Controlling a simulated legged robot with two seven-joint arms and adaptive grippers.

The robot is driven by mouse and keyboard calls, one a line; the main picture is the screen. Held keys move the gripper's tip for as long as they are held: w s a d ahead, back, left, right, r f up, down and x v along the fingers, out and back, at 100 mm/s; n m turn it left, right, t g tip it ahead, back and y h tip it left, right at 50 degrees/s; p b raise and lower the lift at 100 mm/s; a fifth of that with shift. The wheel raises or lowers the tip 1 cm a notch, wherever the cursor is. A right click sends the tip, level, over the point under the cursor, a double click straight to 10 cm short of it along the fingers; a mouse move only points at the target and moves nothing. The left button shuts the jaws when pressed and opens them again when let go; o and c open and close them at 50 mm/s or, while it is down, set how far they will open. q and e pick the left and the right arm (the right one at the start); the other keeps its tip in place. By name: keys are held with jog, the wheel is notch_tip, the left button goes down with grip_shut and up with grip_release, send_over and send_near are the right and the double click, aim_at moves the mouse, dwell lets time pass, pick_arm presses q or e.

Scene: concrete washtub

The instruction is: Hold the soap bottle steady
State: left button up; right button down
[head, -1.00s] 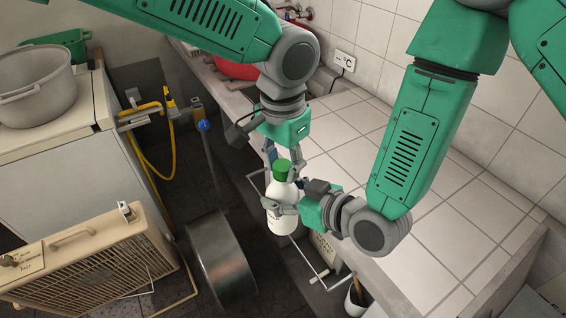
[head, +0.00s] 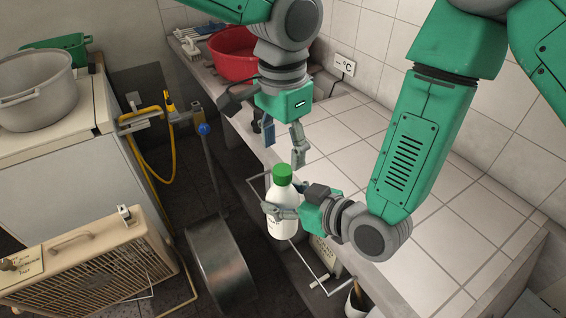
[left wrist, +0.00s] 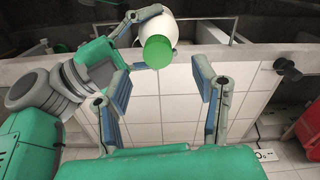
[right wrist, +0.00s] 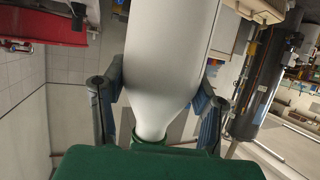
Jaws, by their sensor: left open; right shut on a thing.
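The soap bottle (head: 282,207) is white with a green cap (head: 283,174) and stands upright in the air by the counter's front edge. My right gripper (head: 274,212) is shut on its body from the right. In the right wrist view the white bottle (right wrist: 165,60) fills the space between the fingers (right wrist: 163,95). My left gripper (head: 284,148) is open and empty, above the cap and apart from it. In the left wrist view the green cap (left wrist: 157,52) lies beyond the open fingers (left wrist: 165,90).
A tiled counter (head: 400,190) runs along the right, largely clear. A red basin (head: 234,58) sits at its far end. A metal drum (head: 222,262) and a beige heater (head: 85,262) stand on the floor at left. A pot (head: 38,88) rests on a white appliance.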

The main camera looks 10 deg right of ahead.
pick_arm(q)
notch_tip(320, 180, up, 7)
jog(key=shift+f, duration=0.2)
dwell(0.6)
jog(key=w+a+f+n+h, duration=0.1)
jog(key=w+a+f+n, duration=0.2)
jog(key=w+f, duration=0.55)
jog(key=s+a+f+n+h, duration=0.1)
jog(key=s+a+f, duration=0.25)
jog(key=f, duration=0.55)
jog(key=s+a+f+n+h, duration=0.1)
jog(key=s+a+f, duration=0.25)
jog(key=f, duration=0.55)
jog(key=s+a+f+n, duration=0.3)
jog(key=s+a+f, duration=0.7)
jog(key=s+a, duration=0.15)
jog(key=s+a+f+n+y, duration=0.1)
jog(key=s+a+n+y, duration=0.2)
jog(key=s+a, duration=1)
jog(key=shift+s+a+f+t, duration=0.2)
jog(key=shift+s+t, duration=0.1)
jog(key=shift+s, duration=0.6)
